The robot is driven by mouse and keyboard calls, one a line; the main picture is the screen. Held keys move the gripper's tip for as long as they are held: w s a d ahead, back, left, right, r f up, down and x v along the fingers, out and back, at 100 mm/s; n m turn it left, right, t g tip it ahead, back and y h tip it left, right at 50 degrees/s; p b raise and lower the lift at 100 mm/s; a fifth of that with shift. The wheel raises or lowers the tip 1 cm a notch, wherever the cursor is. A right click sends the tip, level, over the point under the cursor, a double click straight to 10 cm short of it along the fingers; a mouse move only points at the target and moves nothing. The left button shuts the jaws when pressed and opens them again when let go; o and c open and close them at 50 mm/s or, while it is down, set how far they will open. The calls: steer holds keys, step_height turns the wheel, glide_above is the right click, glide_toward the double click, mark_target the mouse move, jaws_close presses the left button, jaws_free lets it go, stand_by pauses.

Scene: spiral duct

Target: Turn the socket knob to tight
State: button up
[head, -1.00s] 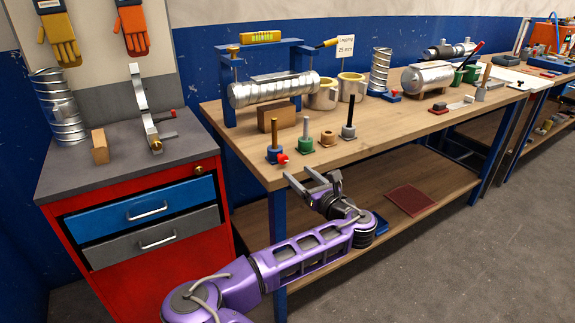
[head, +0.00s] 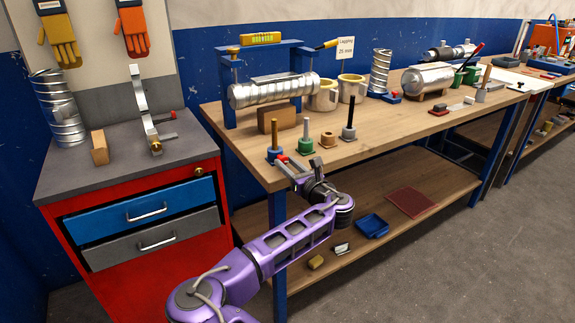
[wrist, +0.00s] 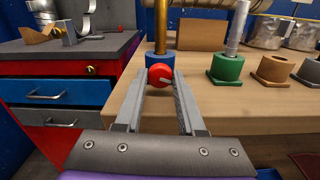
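The red socket knob (wrist: 160,75) is on the front of a blue socket (wrist: 161,60) that holds an upright brass rod (wrist: 161,25). A pale mark on the knob's face runs from its middle toward the right. In the head view the blue socket (head: 275,153) stands at the table's front left corner, and the knob is partly hidden behind my fingers. My gripper (wrist: 160,77) is open, with one finger on each side of the knob at its tips. Small gaps seem to remain, but I cannot tell whether either finger touches it.
A green socket (wrist: 226,68) with a grey rod and a brown collar (wrist: 273,70) stand right of the knob. A wooden block (head: 277,119) and a spiral duct (head: 273,91) in a blue frame are behind. The red cabinet (head: 150,256) stands left, across a gap.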

jaws_close()
steer(key=shift+r+m+p, duration=0.15)
steer(key=shift+m+p, duration=0.8)
steer(key=shift+m, duration=0.45)
steer(key=shift+f+m, duration=0.25)
steer(key=shift+m, duration=0.75)
steer(key=o, duration=0.7)
jaws_free()
steer(key=shift+c, duration=0.2)
